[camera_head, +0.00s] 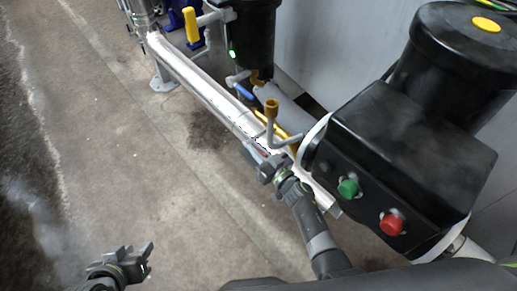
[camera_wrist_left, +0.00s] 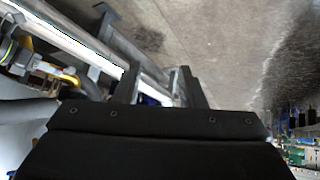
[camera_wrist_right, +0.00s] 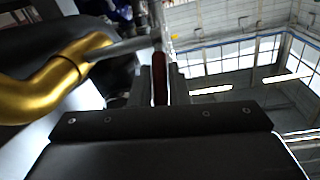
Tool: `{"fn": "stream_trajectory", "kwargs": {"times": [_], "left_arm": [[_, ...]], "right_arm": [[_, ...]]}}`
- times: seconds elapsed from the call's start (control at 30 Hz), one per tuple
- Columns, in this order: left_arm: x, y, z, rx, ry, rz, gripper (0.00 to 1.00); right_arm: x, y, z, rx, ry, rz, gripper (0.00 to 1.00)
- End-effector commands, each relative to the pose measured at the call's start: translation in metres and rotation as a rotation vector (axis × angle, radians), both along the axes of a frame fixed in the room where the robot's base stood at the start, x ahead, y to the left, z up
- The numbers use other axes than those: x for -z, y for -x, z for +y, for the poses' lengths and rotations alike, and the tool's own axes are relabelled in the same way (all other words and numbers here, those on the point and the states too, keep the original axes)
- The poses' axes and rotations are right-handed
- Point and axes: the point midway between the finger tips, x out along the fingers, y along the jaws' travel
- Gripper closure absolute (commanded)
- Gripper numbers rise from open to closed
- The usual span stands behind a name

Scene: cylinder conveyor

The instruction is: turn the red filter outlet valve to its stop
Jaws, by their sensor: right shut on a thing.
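My right gripper (camera_head: 268,163) is at the pipework beside the black button box. In the right wrist view the red valve handle (camera_wrist_right: 159,75) stands upright between the fingers of the right gripper (camera_wrist_right: 160,90), which is shut on it. In the head view the handle is mostly hidden by the gripper. The valve body behind the fingers is hard to make out. My left gripper (camera_head: 142,262) is low at the left over the floor, open and empty, apart from the pipes. Its spread fingers also show in the left wrist view (camera_wrist_left: 155,88).
A black box (camera_head: 400,150) with a green button (camera_head: 348,187) and a red button (camera_head: 391,223) stands close to the right arm. A long silver pipe (camera_head: 200,85) runs to the upper left. A yellow handle (camera_head: 191,25) is at the top. The floor (camera_head: 130,150) at left is clear.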

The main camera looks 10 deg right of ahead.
Motion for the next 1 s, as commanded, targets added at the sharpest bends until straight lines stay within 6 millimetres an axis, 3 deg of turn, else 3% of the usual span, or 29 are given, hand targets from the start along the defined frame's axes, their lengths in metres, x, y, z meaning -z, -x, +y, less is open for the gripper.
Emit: {"fn": "stream_trajectory", "kwargs": {"times": [0.23, 0.57, 0.6, 0.77, 1.0], "left_arm": [[0.015, 0.027, -0.008, 0.019, 0.037, 0.152, 0.63], [0.016, 0.030, -0.008, 0.021, 0.040, 0.165, 0.63], [0.016, 0.030, -0.008, 0.021, 0.040, 0.165, 0.63], [0.016, 0.030, -0.008, 0.021, 0.040, 0.164, 0.63], [0.016, 0.030, -0.008, 0.021, 0.040, 0.163, 0.63]], "right_arm": [[-0.004, -0.002, 0.000, 0.000, 0.005, 0.000, 1.00], [-0.004, -0.002, 0.000, 0.000, 0.005, 0.000, 1.00], [-0.004, -0.002, 0.000, 0.000, 0.005, 0.000, 0.83], [-0.003, -0.001, 0.000, 0.000, 0.005, 0.003, 0.63], [-0.002, 0.000, 0.000, 0.000, 0.005, 0.005, 0.63]]}}
